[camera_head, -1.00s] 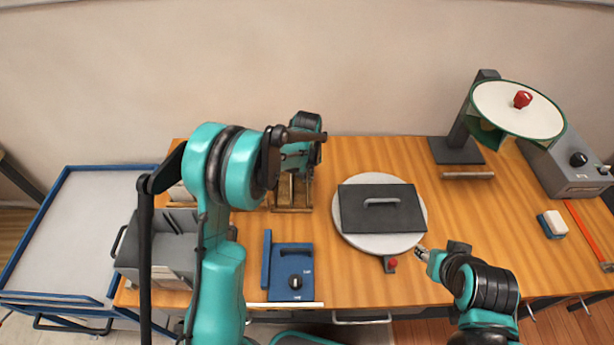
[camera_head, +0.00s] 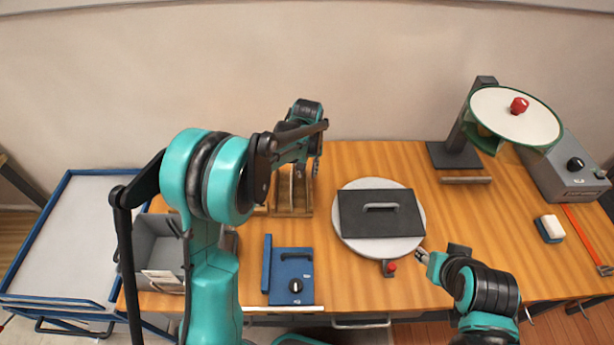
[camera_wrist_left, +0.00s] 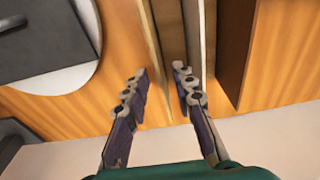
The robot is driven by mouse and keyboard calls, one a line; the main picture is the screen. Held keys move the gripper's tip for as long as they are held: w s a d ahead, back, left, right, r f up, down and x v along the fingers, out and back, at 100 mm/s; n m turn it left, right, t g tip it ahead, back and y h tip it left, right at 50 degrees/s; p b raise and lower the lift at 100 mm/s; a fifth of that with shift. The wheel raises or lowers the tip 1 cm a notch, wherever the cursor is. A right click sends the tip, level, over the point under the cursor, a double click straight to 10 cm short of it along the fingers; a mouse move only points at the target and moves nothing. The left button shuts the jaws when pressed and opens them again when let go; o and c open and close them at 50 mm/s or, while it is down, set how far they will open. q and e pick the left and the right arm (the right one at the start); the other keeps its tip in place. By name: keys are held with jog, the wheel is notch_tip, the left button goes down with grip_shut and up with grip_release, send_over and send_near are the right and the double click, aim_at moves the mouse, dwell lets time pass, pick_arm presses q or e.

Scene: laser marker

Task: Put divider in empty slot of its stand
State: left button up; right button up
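The wooden stand (camera_head: 292,208) is at the back of the table, left of the turntable, with upright wooden panels. My left gripper (camera_head: 307,168) is over its back part, pointing down. In the left wrist view the two fingers (camera_wrist_left: 160,90) are apart, and thin upright wooden boards (camera_wrist_left: 170,45) stand between and beside them. Nothing is clearly clamped. I cannot tell which board is the divider or which slot is empty. My arm hides the stand's left part. My right gripper (camera_head: 421,256) is at the turntable's front right edge; its finger opening is too small to judge.
A white turntable (camera_head: 350,240) carries a dark plate with a handle. A blue device (camera_head: 291,270) lies in front of the stand. A grey bin (camera_head: 152,232) is at the left. A lamp-like stand (camera_head: 455,155) and grey control box (camera_head: 565,170) are at the back right.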

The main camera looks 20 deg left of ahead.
pick_arm(q)
jog(key=r, duration=0.4)
jog(key=shift+s+d+r+p, duration=0.1)
jog(key=shift+s+r+p, duration=0.15)
jog(key=shift+r+p, duration=0.1)
jog(key=shift+s+r, duration=0.25)
jog(key=shift+r, duration=0.35)
jog(key=s+r+m+t, duration=0.25)
jog(key=s+r, duration=0.55)
jog(key=s, duration=0.4)
jog(key=s+f+t, duration=0.1)
jog(key=s+t, duration=0.2)
jog(key=s, duration=0.9)
jog(key=shift+s+a+f+m, duration=0.25)
jog(key=shift+m, duration=0.1)
jog(key=shift+f, duration=0.1)
